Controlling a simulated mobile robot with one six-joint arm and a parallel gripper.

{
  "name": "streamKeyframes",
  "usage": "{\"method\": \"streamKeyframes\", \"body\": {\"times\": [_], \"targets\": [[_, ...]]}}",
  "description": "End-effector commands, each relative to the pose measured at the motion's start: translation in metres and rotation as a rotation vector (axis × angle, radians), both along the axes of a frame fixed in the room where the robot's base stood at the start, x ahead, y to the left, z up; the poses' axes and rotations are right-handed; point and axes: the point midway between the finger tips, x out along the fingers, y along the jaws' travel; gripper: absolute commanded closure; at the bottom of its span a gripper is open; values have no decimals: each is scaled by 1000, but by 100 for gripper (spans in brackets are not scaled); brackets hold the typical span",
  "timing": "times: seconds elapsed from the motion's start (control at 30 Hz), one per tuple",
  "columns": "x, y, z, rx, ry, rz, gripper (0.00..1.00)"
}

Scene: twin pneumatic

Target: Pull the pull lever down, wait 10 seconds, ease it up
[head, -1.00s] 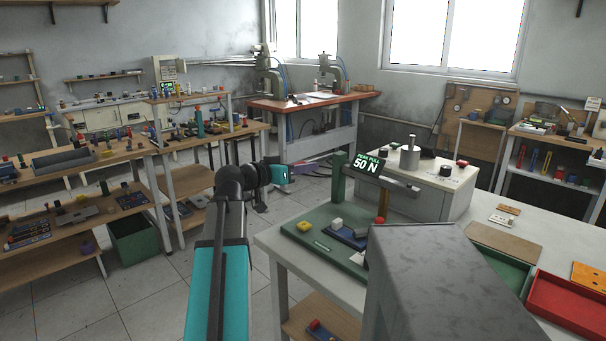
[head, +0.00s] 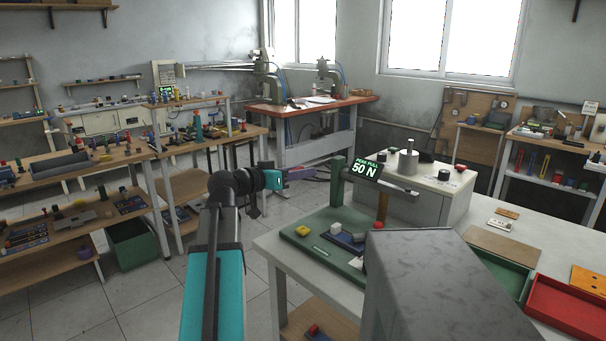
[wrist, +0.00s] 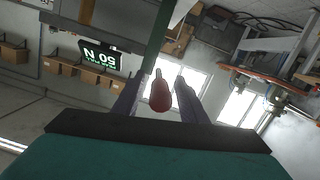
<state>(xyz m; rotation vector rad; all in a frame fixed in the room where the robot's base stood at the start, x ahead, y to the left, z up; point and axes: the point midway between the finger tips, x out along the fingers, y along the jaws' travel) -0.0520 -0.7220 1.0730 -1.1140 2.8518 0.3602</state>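The pull station has a green post (head: 337,182) with a display (head: 366,168) reading "PEAK PULL 50 N". A metal bar (head: 398,186) extends to the right from it, above a brass-coloured cylinder (head: 382,206). In the wrist view the display (wrist: 103,57) appears upside down. My gripper (head: 306,173) is left of the post in the head view. In the wrist view my gripper (wrist: 158,98) is open. A red knob on a thin rod, apparently the pull lever (wrist: 160,96), shows between its fingers with gaps either side. I cannot tell its distance.
The station's green base (head: 310,240) carries a yellow block (head: 302,230), a white block (head: 337,227) and a blue piece (head: 345,241). A grey cabinet (head: 425,206) stands behind. A red tray (head: 565,308) is at right. Floor left of the table is open.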

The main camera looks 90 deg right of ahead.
Motion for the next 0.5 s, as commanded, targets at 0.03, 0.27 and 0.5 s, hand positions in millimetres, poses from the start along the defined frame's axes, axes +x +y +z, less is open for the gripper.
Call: {"method": "streamKeyframes", "body": {"times": [0.03,0.27,0.5], "targets": [[5,5,1,-1,0,2,61],[29,27,5,-1,1,2,61],[54,50,10,-1,0,2,61]]}}
